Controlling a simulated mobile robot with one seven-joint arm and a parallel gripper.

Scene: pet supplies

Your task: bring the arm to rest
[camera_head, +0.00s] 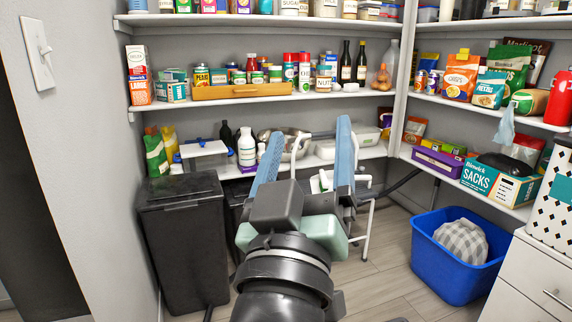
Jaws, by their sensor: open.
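My arm rises from the bottom middle of the view. My gripper (309,134) is at its end, pointing away toward the shelves. Its two long blue fingers stand wide apart, and I see nothing held between them. The gripper's body and fingers hide part of the lower shelf and of the floor behind.
A black bin (183,235) stands left of my arm. A white-legged frame (366,215) stands behind my gripper. Loaded shelves (280,99) line the walls. Some floor (385,270) is bare.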

